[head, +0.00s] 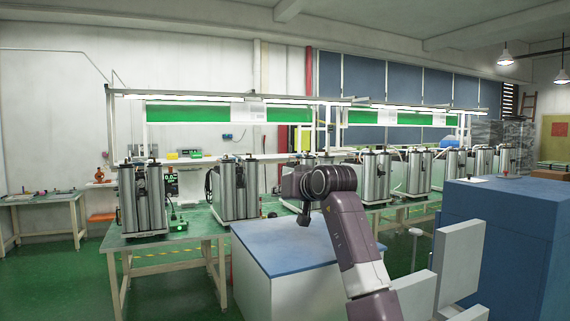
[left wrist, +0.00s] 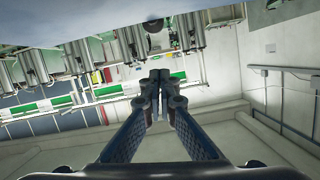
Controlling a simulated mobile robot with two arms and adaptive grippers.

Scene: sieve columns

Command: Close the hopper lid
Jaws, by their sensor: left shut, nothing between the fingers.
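I cannot make out a hopper lid for certain in either view. Several silver sieve columns stand in a row on the benches; the nearest are the far-left column (head: 142,198) and the one right of it (head: 237,188). My left gripper (head: 305,217) is above the blue-topped white cabinet (head: 285,252) in the head view, small and dark below the wrist. In the left wrist view its fingers (left wrist: 160,82) are together and empty, with the columns upside down beyond them. The fingers appear clear of the columns. My right gripper is not in view.
A large blue block (head: 505,235) stands at the right, with white panels (head: 460,262) close to its left side. The left bench (head: 170,245) is behind the cabinet. Green floor (head: 60,285) is open at the lower left.

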